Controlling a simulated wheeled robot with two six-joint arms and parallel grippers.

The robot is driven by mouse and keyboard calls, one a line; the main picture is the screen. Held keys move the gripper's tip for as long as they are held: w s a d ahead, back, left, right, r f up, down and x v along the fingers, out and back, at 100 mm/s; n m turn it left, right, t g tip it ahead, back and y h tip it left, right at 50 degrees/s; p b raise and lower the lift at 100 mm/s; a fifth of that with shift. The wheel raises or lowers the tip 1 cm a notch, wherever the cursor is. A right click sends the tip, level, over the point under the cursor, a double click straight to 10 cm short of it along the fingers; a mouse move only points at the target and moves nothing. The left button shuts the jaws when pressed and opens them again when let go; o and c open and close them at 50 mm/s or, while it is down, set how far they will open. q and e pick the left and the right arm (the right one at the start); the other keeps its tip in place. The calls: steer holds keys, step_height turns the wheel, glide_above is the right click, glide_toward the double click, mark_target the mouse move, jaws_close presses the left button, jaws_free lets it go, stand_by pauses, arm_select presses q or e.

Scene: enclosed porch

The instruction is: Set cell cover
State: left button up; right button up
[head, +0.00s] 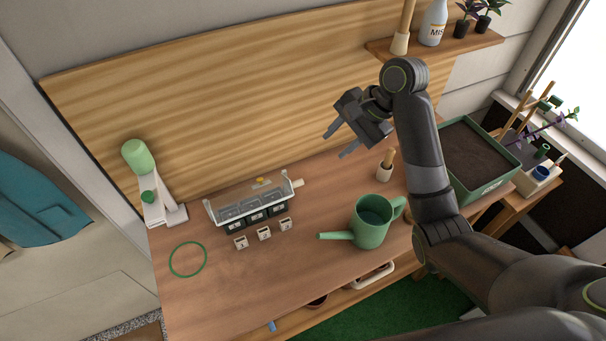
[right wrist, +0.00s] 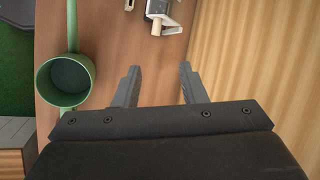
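A grey seed-tray-like holder with dark cells (head: 250,206) and a clear, white-edged top stands on the wooden table near the back. Several small white square pieces with dark marks (head: 264,233) sit in a row in front of it; these look like the cell covers. My right gripper (head: 336,146) is open and empty, raised above the table to the right of the holder. Its open fingers show in the right wrist view (right wrist: 157,86) with bare table between them. The holder's end shows at the top of that view (right wrist: 172,30). My left gripper is out of view.
A green watering can (head: 372,222) stands right of the pieces, spout pointing left. A small wooden-handled tool (head: 385,166) is behind it. A green ring (head: 188,259) marks the front left; a green-topped white device (head: 150,190) stands back left. A soil-filled green box (head: 478,160) is at right.

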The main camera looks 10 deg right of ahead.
steer(key=s+r+m, duration=0.1)
steer(key=s+m, duration=0.1)
steer(key=m, duration=0.1)
steer(key=p, duration=0.2)
glide_toward(299, 182)
steer(key=shift+t, duration=0.4)
steer(key=x, duration=0.8)
steer(key=shift+s+f, duration=0.1)
steer(key=shift+s, duration=0.2)
jaws_close()
